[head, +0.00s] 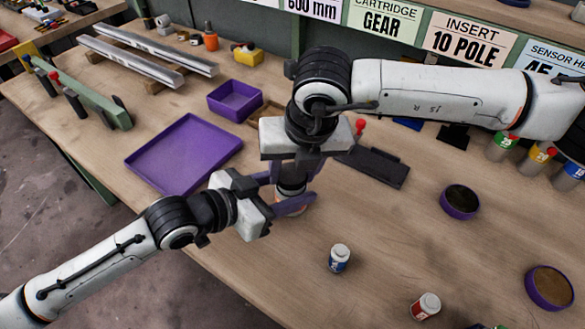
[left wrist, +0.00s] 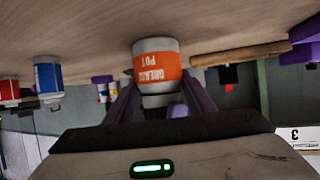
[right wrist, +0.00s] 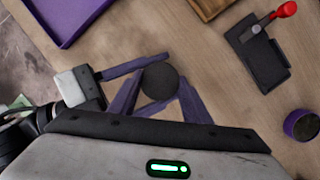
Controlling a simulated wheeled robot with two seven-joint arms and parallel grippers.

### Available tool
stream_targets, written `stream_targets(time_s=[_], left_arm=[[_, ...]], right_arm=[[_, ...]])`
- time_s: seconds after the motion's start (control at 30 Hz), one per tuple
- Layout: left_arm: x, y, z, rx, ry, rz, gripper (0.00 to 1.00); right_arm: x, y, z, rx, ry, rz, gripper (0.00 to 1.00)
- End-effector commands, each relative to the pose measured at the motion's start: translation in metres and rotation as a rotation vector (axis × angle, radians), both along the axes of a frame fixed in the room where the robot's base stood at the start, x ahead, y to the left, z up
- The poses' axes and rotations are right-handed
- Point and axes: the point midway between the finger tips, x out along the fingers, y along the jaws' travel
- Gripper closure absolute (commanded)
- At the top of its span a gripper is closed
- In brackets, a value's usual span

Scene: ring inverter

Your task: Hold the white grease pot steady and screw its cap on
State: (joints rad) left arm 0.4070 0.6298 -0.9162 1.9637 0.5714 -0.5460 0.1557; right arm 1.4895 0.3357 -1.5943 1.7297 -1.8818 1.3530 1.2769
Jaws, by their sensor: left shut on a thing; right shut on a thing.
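The white grease pot (left wrist: 156,48) has an orange label and stands on the bench, upside down in the left wrist view. In the head view it (head: 291,207) is mostly hidden by my grippers. My left gripper (head: 284,200), with purple fingers, is shut on the pot from the side. My right gripper (head: 291,178) comes from above and is shut on the dark round cap (right wrist: 160,82) over the pot. The cap appears in line with the pot; I cannot tell how far it is screwed down.
A large purple tray (head: 184,152) and a smaller purple bin (head: 235,99) lie left and behind. A black plate (head: 375,165) lies right of the grippers. A blue-labelled bottle (head: 340,258), a red-labelled bottle (head: 425,306) and a round purple dish (head: 460,202) stand to the right.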

Motion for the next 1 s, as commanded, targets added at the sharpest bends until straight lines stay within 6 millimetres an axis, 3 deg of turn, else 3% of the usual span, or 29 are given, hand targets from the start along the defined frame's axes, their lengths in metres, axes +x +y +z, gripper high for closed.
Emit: stream_targets(time_s=[0.03,0.57,0.6,0.67,1.0], left_arm=[[0.0028,-0.0083,0.0231,-0.033,-0.055,-0.016,0.91],[0.0028,-0.0083,0.0232,-0.032,-0.056,-0.017,0.91],[0.0028,-0.0084,0.0234,-0.033,-0.055,-0.016,1.00],[0.0028,-0.0083,0.0232,-0.033,-0.053,-0.015,1.00],[0.0041,-0.0057,0.0224,-0.031,-0.048,-0.010,1.00]], right_arm=[[-0.0105,-0.0133,-0.0292,-0.050,0.046,-0.004,0.97],[-0.0116,-0.0131,-0.0322,-0.048,0.035,-0.004,0.97],[-0.0116,-0.0132,-0.0322,-0.048,0.036,-0.005,0.49],[-0.0120,-0.0131,-0.0319,-0.047,0.038,-0.006,0.39],[-0.0147,-0.0107,-0.0237,-0.044,0.039,-0.002,0.38]])
